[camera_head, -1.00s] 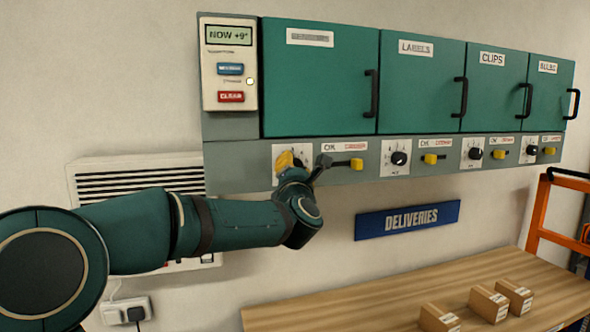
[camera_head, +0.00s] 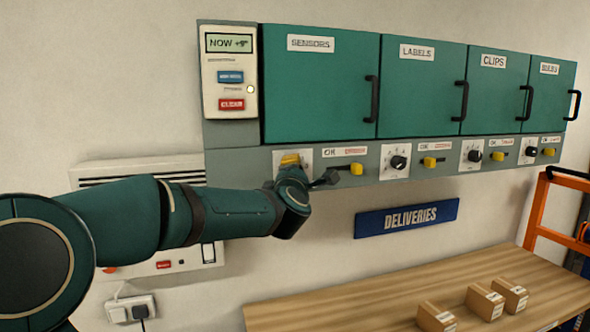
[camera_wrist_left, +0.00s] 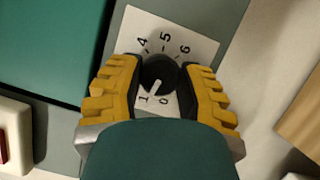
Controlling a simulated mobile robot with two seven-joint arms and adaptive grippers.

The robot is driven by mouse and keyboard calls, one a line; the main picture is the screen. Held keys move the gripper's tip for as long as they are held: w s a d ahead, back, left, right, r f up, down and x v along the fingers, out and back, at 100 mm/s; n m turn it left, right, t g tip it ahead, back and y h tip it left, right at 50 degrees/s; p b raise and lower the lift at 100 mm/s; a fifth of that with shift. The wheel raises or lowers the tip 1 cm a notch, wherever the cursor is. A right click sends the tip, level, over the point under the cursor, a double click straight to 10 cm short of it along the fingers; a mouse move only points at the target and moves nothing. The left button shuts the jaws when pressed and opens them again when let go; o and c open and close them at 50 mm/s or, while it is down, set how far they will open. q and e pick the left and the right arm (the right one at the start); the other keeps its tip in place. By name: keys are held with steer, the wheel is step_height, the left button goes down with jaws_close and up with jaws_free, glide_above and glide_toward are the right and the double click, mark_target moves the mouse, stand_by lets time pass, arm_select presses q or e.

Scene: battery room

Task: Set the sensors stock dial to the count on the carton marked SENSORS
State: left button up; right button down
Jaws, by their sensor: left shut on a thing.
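My left gripper (camera_head: 290,161) is at the dial under the SENSORS door (camera_head: 318,85). In the left wrist view, its yellow ribbed fingers (camera_wrist_left: 160,78) are shut on the black sensors dial (camera_wrist_left: 159,72), one on each side. The dial's white mark points to about 1. The figures 0, 1, 4, 5 and 6 show on its white plate (camera_wrist_left: 190,45); the fingers hide the others. Three brown cartons stand on the bench: a left one (camera_head: 437,318), a middle one (camera_head: 485,303) and a right one (camera_head: 511,295). Their markings are too small to read. My right gripper is not in view.
A yellow lever (camera_head: 350,169) sits just right of the gripper. Further dials and levers line the strip under the LABELS and CLIPS doors. A control panel (camera_head: 229,72) is at upper left. The wooden bench (camera_head: 400,290) is below, with an orange frame (camera_head: 540,215) at right.

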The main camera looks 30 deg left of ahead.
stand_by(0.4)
arm_select(q)
steer(key=o, duration=1.2)
steer(key=shift+a, duration=0.1)
steer(key=r+v, duration=0.1)
steer(key=v, duration=1.1)
steer(key=shift+f, duration=0.4)
steer(key=shift+f, duration=0.1)
